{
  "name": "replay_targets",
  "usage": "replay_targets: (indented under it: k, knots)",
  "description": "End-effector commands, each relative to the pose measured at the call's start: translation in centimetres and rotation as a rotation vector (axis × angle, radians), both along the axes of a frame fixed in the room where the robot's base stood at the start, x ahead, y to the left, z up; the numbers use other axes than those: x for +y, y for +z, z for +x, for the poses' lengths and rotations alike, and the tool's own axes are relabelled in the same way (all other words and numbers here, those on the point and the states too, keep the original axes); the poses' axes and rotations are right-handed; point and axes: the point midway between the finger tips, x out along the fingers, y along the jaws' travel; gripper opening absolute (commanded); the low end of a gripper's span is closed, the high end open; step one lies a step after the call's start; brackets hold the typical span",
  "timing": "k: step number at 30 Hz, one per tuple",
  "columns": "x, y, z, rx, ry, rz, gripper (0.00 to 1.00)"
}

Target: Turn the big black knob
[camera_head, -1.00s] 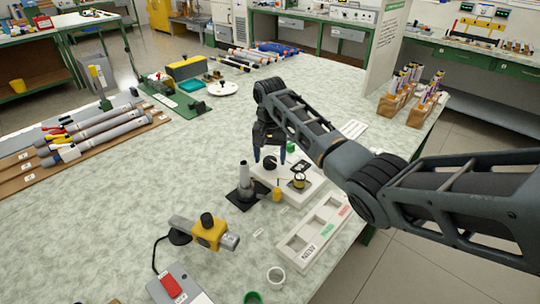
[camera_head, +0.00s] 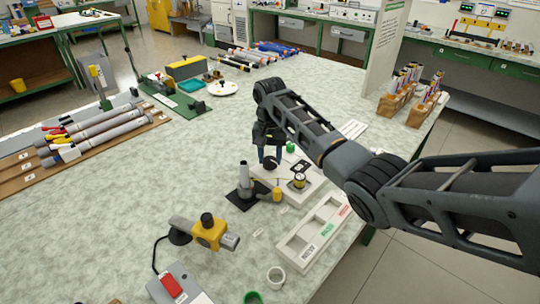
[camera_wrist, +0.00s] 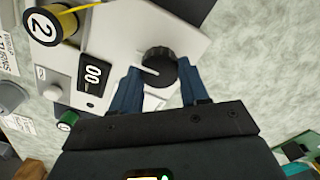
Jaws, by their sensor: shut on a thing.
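The big black knob (camera_wrist: 160,66) stands on a white device (camera_head: 291,190) on the bench. It is round and ribbed, with a white pointer line facing left in the wrist view. My gripper (camera_wrist: 161,88) comes down from above, with one blue finger on each side of the knob, and is shut on it. In the head view my gripper (camera_head: 270,156) covers part of the knob (camera_head: 270,165). A black display reading "00" (camera_wrist: 94,75) is beside the knob on the device.
A labelled white tray (camera_head: 312,232) lies in front.

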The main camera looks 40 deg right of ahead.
Motion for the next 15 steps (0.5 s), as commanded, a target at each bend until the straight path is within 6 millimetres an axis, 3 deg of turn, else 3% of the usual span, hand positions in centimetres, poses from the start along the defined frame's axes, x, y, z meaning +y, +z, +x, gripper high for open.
replay_targets:
  k: [15]
  knots:
    - [0.04, 0.33, 0.03, 0.001, 0.351, 0.002, 0.14]
